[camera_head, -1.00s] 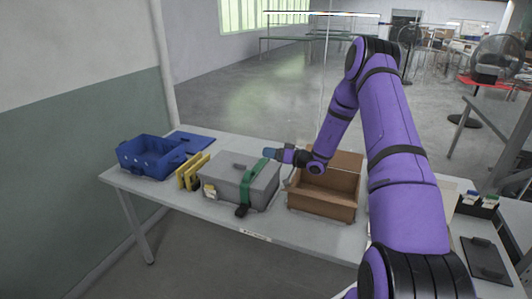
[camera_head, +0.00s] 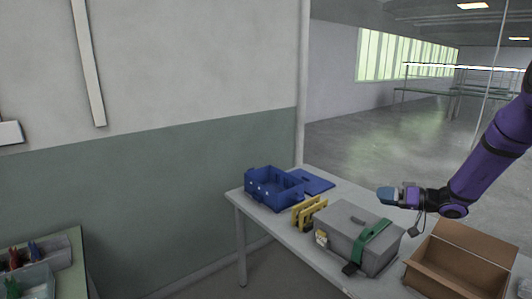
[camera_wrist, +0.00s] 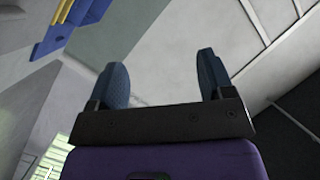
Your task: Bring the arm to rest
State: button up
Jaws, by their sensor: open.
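My gripper (camera_head: 388,195) shows at the right of the head view, at the end of my purple arm, above the grey box. In the wrist view its two blue-grey fingers (camera_wrist: 165,88) stand wide apart with nothing between them. The gripper is open and empty, and it appears clear of the things on the table. Most of my arm is cut off by the right edge of the head view.
A white table (camera_head: 288,238) bears a blue crate (camera_head: 273,190), yellow pieces (camera_head: 308,214), a grey box (camera_head: 348,240) with a green strap, and an open cardboard box (camera_head: 450,278). A wall stands to the left. Another table (camera_head: 75,250) with bins is at lower left.

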jog(key=s+a+r+g+h, duration=0.35)
jog(key=s+a+r, duration=0.25)
jog(key=s+r, duration=0.3)
jog(key=s+a+r+g+h, duration=0.2)
jog(key=s+a+r+g, duration=0.3)
jog(key=s, duration=0.5)
jog(key=s+d+r+m+t+h, duration=0.2)
jog(key=s+r+h, duration=0.1)
jog(key=s, duration=0.7)
jog(key=s+d+r+m+t+h, duration=0.1)
jog(key=s+r+t+h, duration=0.2)
jog(key=s, duration=0.7)
jog(key=shift+s+d+r+m+h, duration=0.4)
jog(key=shift+r+h, duration=0.25)
jog(key=shift+h, duration=0.4)
jog(key=shift+c, duration=0.4)
